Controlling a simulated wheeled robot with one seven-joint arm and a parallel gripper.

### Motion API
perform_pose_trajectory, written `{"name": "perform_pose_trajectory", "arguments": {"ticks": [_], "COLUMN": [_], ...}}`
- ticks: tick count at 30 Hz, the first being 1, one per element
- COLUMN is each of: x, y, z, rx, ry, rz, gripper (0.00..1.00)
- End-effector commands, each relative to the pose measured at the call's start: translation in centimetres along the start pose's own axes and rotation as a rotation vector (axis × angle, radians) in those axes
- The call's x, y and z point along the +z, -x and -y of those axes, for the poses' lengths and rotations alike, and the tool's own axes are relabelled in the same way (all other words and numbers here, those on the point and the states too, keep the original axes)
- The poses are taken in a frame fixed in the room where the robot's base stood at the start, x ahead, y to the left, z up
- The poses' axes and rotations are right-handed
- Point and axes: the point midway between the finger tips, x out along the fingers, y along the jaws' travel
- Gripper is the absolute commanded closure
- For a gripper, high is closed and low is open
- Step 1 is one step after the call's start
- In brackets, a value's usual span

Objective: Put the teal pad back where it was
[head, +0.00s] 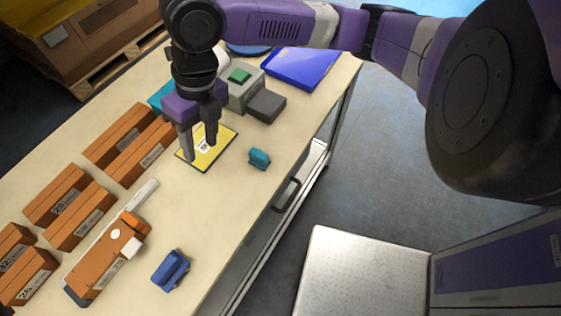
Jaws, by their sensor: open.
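A flat teal pad (159,93) lies on the table left of my gripper, partly hidden behind it. A small teal block-like object (259,158) sits by the table's right edge; I cannot tell its exact kind. My gripper (200,149) points down with its fingers apart over a yellow pad (218,152) that bears a white label. Nothing shows between the fingers. I cannot tell whether the fingertips touch the yellow pad.
Several brown boxes (119,134) line the left side. An orange handheld device (109,250) and a blue object (170,270) lie in front. A grey device with a green top (240,76), a dark grey block (266,106) and a blue tray (303,66) stand behind. The table's front right is clear.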

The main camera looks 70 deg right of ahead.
Motion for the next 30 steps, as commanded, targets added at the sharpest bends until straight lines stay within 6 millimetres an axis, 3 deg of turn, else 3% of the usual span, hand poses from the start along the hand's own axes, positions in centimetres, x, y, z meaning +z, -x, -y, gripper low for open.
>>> {"name": "perform_pose_trajectory", "arguments": {"ticks": [1,6,9,12,15,18,22,26,30], "x": [0.7,2.8,3.4,3.9,4.2,4.5,4.7,4.5,3.5], "y": [-0.3,1.4,3.5,5.7,7.8,9.4,10.4,9.9,7.8], "z": [-4.2,-16.0,-21.6,-25.8,-28.7,-30.4,-30.8,-29.8,-27.5], "rx": [0.108,0.474,0.686,0.887,1.074,1.241,1.424,1.565,1.668], "ry": [-0.023,-0.184,-0.303,-0.440,-0.590,-0.755,-0.983,-1.223,-1.480], "rz": [0.037,0.132,0.144,0.130,0.093,0.039,-0.044,-0.126,-0.198], "gripper": [0.57,0.57,0.57,0.57,0.57,0.57,0.57,0.57,0.57]}}
